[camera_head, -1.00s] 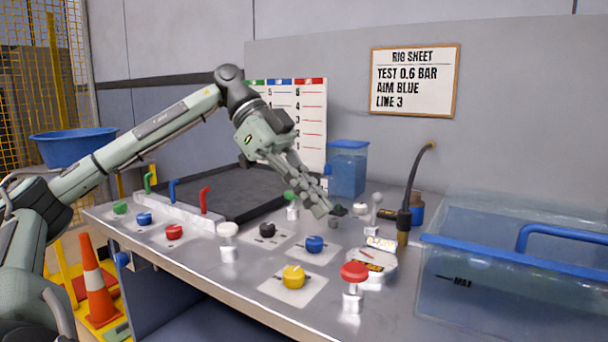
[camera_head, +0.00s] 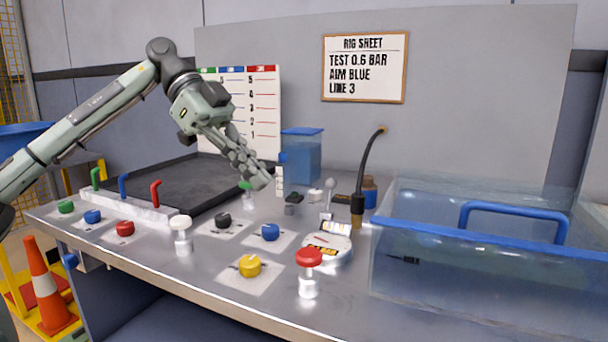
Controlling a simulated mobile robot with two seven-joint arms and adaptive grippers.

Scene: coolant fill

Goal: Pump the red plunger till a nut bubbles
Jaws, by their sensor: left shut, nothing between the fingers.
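The red plunger (camera_head: 309,258) is a round red cap on a silver post near the front edge of the bench. My left gripper (camera_head: 262,182) is shut and empty. It hangs above the back middle of the bench, behind and left of the red plunger and clear of it. I see no nut that I can make out and no bubbles. My right gripper is not in view.
A clear tank with a blue rim (camera_head: 420,233) fills the right side. A round gauge (camera_head: 327,246) sits behind the red plunger. Yellow (camera_head: 250,266), blue (camera_head: 270,232) and black (camera_head: 223,220) knobs lie to its left. A rig sheet (camera_head: 364,68) reads test 0.6 bar, aim blue, line 3.

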